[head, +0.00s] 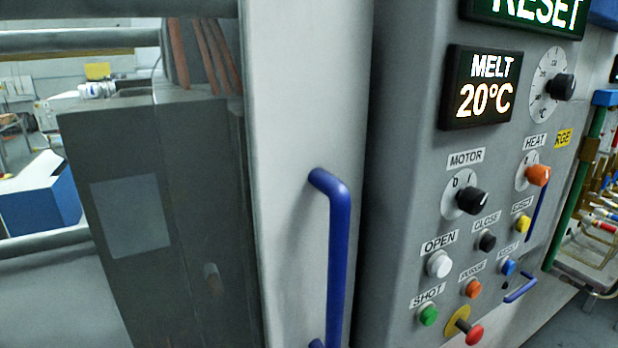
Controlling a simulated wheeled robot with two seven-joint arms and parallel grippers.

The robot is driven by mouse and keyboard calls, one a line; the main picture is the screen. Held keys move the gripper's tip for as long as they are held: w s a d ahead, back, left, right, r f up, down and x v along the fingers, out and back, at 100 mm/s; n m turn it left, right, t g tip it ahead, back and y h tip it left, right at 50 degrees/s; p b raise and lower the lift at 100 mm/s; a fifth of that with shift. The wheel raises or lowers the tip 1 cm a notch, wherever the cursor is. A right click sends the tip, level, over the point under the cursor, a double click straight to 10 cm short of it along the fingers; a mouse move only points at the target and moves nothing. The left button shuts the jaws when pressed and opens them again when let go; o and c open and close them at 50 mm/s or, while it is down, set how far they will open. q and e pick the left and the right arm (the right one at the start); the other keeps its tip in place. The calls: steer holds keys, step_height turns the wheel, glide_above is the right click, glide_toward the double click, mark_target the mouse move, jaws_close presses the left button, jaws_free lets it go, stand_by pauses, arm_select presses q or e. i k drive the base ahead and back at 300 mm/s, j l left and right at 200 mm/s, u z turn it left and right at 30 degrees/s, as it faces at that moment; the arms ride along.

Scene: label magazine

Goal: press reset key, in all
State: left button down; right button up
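The control panel (410,130) fills the right half of the head view. A small blue key (508,267) sits low on it; the tilted label above it is small and seems to read RESET. Around it are an orange key (473,288), a black key (487,241) under CLOSE, a yellow key (523,223) under EJECT, a white key (439,263) under OPEN and a green key (428,315) under SHOT. A display (530,14) at the top edge reads RESET. Neither of my grippers is in view.
A blue handle (338,255) stands out from the grey door left of the panel. A red mushroom button (474,335) on a yellow plate sits below the keys. MOTOR (472,200) and HEAT (538,176) knobs are above. A small blue handle (520,290) is right of the keys.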

mark_target(508, 268)
steer(key=l+z, duration=0.1)
steer(key=z, duration=0.75)
steer(key=l+z, duration=0.1)
steer(key=z, duration=0.3)
